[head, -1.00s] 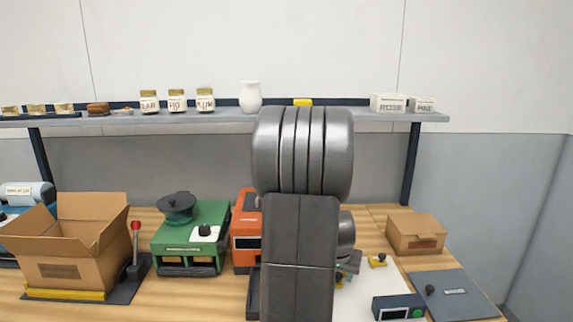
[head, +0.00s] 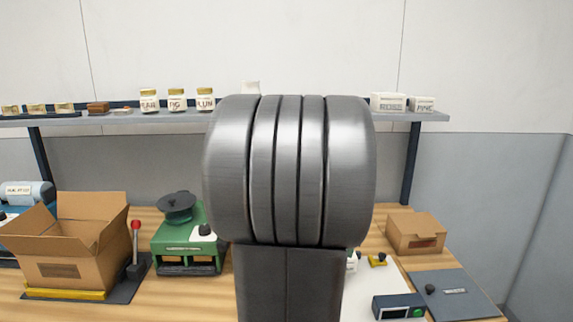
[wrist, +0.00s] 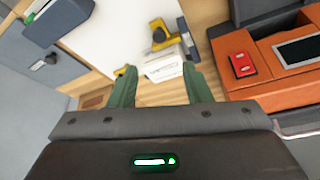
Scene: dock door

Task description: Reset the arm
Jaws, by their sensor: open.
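In the wrist view my gripper (wrist: 160,84) is open, its two green fingers apart with nothing held between them. Beyond the fingertips a small white box with print (wrist: 165,65) sits on the bench, apart from them as far as I can tell. In the head view my arm fills the middle and hides the gripper and the bench behind it.
An orange machine (wrist: 265,65) stands at right in the wrist view. An open cardboard box (head: 75,245), a green machine (head: 188,240), a closed carton (head: 415,233) and a dark panel (head: 452,295) stand on the bench. A shelf (head: 170,117) with jars runs behind.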

